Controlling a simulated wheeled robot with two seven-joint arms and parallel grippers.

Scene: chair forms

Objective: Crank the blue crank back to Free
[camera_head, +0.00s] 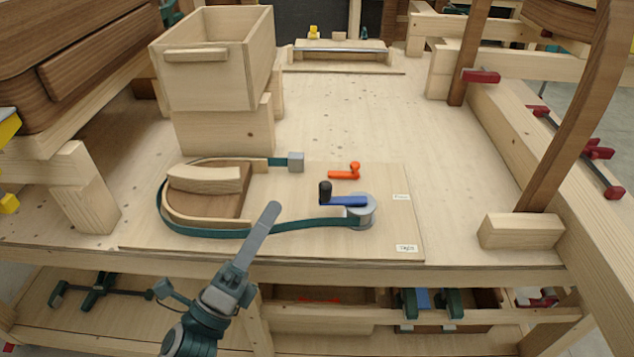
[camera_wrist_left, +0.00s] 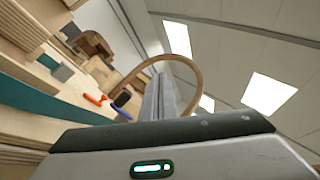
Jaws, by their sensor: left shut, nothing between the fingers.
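The blue crank (camera_head: 345,200) with a black upright knob (camera_head: 325,191) is on a round grey drum (camera_head: 362,210) on a wooden board. Its arm points left from the drum. A green strap (camera_head: 290,224) runs from the drum around a curved wooden form (camera_head: 205,190). Two labels sit right of the drum, an upper one (camera_head: 401,197) and a lower one (camera_head: 407,248); I cannot read them surely. My left gripper (camera_head: 271,210) is shut and empty, left of the crank and apart from it. In the left wrist view the black knob (camera_wrist_left: 123,97) shows left of the fingers (camera_wrist_left: 160,97). My right gripper is not in view.
An orange lever (camera_head: 344,172) lies behind the crank, and a grey block (camera_head: 296,162) ends the strap. A wooden box (camera_head: 215,75) stands at the back left. A dark chair leg (camera_head: 570,110) rises at the right. The bench behind the board is mostly clear.

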